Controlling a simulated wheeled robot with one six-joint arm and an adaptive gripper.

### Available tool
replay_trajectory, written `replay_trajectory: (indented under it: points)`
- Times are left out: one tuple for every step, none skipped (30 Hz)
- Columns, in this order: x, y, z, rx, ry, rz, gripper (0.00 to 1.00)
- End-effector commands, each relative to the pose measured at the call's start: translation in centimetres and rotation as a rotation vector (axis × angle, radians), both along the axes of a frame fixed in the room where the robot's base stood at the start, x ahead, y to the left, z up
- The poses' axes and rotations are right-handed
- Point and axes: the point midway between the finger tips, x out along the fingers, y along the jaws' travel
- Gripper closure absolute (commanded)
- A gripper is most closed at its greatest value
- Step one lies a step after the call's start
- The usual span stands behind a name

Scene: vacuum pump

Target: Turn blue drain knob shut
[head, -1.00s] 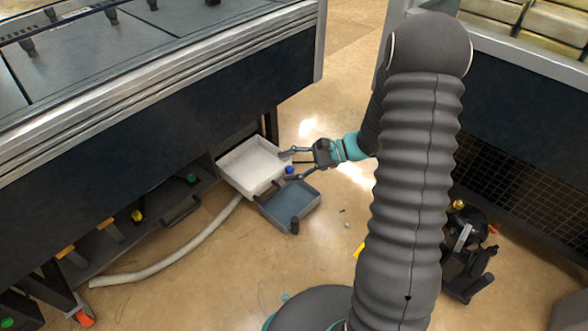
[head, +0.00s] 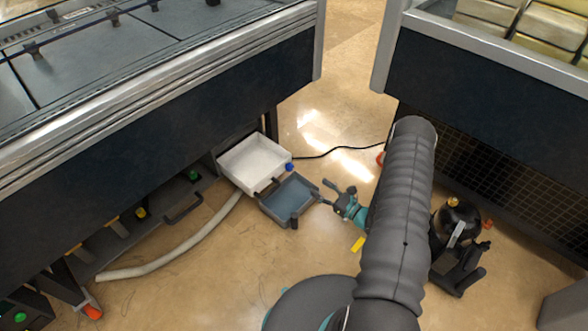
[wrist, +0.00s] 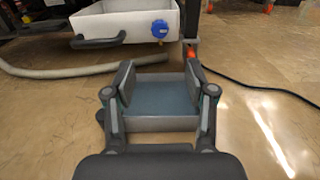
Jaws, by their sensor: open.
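The blue drain knob (head: 289,167) sits on the right side of the white tray (head: 254,163), low under the left machine. In the wrist view the knob (wrist: 160,29) is ridged and faces me on the tray's front wall, right of a dark handle (wrist: 98,42). My gripper (head: 332,194) is open and empty, beside the grey-blue bin on the floor and apart from the knob. In the wrist view its two fingers (wrist: 160,82) frame the bin, and the knob shows beyond them. I cannot tell which way the knob is turned.
The grey-blue bin (head: 289,199) stands on the floor in front of the white tray. A pale hose (head: 182,249) runs left from the tray. A black cable (head: 345,150) crosses the floor behind. A black pump-like unit (head: 457,235) stands at the right. Open floor lies between.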

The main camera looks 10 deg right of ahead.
Motion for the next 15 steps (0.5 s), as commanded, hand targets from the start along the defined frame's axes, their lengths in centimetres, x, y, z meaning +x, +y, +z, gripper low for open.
replay_trajectory:
  points:
    - [0.3, 0.3, -0.1, 0.000, 0.000, 0.000, 0.45]
    - [0.5, 0.4, -0.1, 0.000, 0.000, 0.000, 0.45]
    - [0.9, 0.7, 0.0, -0.001, -0.001, 0.002, 0.45]
    - [1.2, 1.0, 0.0, -0.001, -0.002, 0.003, 0.45]
    - [1.6, 1.3, 0.0, -0.001, -0.002, 0.003, 0.45]
    - [2.1, 1.7, 0.0, -0.001, -0.002, 0.004, 0.45]
    - [2.6, 2.0, 0.0, -0.001, -0.002, 0.005, 0.45]
    - [3.0, 2.4, 0.0, -0.001, -0.002, 0.004, 0.45]
    - [3.6, 2.8, 0.0, -0.001, -0.002, 0.005, 0.45]
    - [4.1, 3.2, 0.0, -0.001, -0.002, 0.005, 0.45]
    - [4.5, 3.5, 0.0, -0.001, -0.002, 0.005, 0.45]
    - [5.2, 3.9, 0.0, -0.001, -0.002, 0.005, 0.45]
    - [5.6, 4.2, 0.0, -0.002, -0.001, 0.004, 0.45]
    - [6.1, 4.6, 0.0, -0.002, -0.001, 0.005, 0.45]
    - [6.7, 5.0, 0.0, -0.001, -0.002, 0.004, 0.45]
